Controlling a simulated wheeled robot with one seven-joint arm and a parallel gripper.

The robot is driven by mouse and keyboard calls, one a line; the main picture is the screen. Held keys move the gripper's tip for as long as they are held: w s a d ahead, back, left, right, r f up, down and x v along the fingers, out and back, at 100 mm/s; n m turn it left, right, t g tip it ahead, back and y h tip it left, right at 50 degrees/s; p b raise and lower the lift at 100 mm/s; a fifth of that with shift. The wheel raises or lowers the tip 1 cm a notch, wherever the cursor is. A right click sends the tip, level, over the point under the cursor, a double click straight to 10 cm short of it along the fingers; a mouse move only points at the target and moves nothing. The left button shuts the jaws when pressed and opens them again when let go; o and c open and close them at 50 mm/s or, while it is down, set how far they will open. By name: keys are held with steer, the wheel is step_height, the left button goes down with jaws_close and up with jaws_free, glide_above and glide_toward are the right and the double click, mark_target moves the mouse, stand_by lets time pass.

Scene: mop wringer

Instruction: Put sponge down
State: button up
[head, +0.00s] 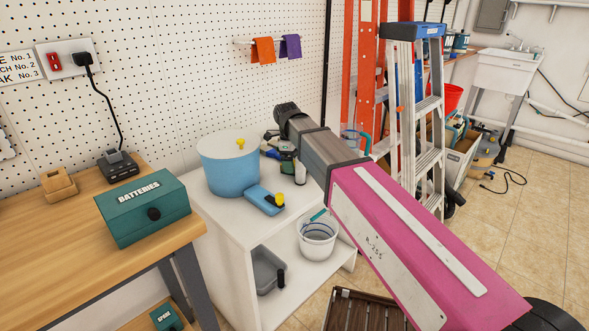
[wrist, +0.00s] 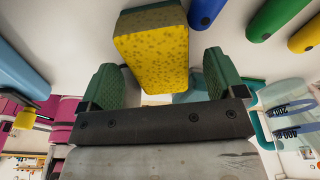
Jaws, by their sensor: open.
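A yellow sponge (wrist: 152,52) with a greenish-brown backing shows in the wrist view, just beyond and between my fingertips. My gripper (wrist: 160,75) has two green ribbed fingers spread wide apart, with a gap on each side of the sponge. Neither finger appears to press on it. A pale surface lies behind the sponge; I cannot tell exactly how the sponge rests on it. In the head view my arm reaches over the back of the white cabinet (head: 225,235), and I cannot make out the sponge there.
A white bucket (head: 318,232) is on the lower shelf. A teal battery box (head: 143,208) sits on the wooden bench. Ladders (head: 420,120) stand behind my arm.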

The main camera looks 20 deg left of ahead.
step_height(320, 180, down, 2)
steer(key=shift+d, duration=0.1)
steer(key=c, duration=1.1)
steer(key=shift+r, duration=0.1)
step_height(320, 180, up, 16)
steer(key=r, duration=0.1)
steer(key=w+d+f+n, duration=0.1)
steer(key=d+f+n, duration=0.3)
steer(key=d, duration=1.1)
steer(key=w+d+f+n+t+y, duration=0.1)
steer(key=d+f+n, duration=0.3)
steer(key=d+n, duration=0.4)
steer(key=w+d+f+n+t, duration=0.1)
steer(key=d+f+n, duration=0.3)
steer(key=d, duration=1.8)
steer(key=shift+w+d+n+y, duration=0.2)
steer(key=shift+n, duration=0.55)
steer(key=shift+w+d+n+y, duration=0.15)
steer(key=shift+d+n+y, duration=0.05)
steer(key=shift+n, duration=0.55)
